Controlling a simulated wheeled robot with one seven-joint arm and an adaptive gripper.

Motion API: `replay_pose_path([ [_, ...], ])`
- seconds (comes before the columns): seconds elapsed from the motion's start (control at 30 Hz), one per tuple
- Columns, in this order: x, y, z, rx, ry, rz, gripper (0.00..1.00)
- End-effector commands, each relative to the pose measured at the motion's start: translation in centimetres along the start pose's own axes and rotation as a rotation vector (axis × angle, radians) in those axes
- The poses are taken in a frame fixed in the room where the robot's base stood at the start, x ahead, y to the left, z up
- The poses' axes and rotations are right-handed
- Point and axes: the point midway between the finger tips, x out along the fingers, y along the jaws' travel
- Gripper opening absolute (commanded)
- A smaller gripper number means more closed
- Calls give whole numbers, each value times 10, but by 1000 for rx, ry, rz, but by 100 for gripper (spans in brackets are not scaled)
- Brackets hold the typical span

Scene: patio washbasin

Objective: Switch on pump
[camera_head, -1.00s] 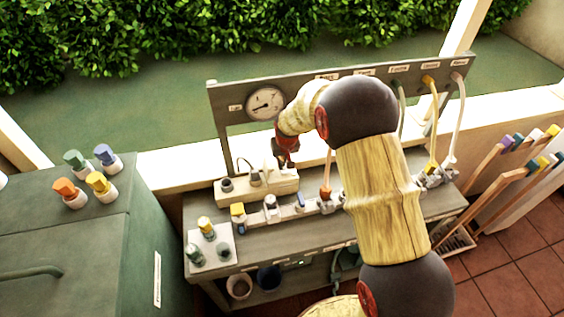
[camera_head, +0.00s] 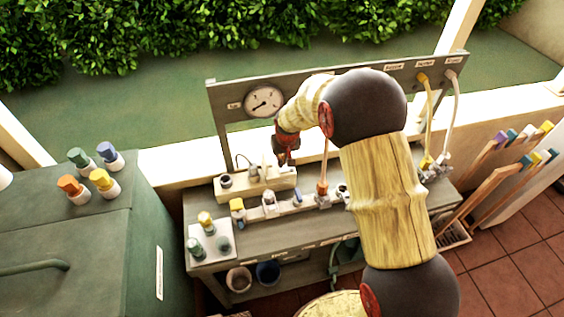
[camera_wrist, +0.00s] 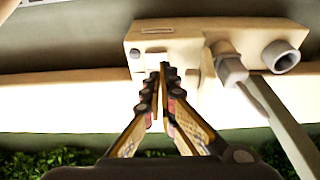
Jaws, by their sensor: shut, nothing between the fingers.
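A cream pump box (camera_head: 240,191) sits at the back left of the bench, with a grey round port and a fitting on its left part. My gripper (camera_head: 284,161) is at the right end of this box, pointing down at it. The wrist view also shows the box (camera_wrist: 190,48), with a small slot label and a small raised part near the fingertips. My gripper's fingers (camera_wrist: 162,68) are closed together with nothing between them. Their tips are at or very near the box face; I cannot tell whether they touch it. The fingers partly hide the switch area.
A round gauge (camera_head: 264,101) is on the panel behind the box. Several valves and a pipe (camera_head: 285,208) run along the bench in front. A white plate (camera_head: 220,246) with knobs is at the front left. My arm covers the bench's right middle.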

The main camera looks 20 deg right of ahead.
Motion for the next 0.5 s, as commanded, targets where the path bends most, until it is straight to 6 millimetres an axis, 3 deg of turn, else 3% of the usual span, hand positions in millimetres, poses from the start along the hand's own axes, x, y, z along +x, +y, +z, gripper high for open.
replay_pose_path([
  [0.03, -17, 0, -4, 0, 7, 0, 0],
  [0.2, -54, 0, 1, 0, 9, 0, 0],
  [0.5, -98, 0, 6, 0, 12, 0, 0],
])
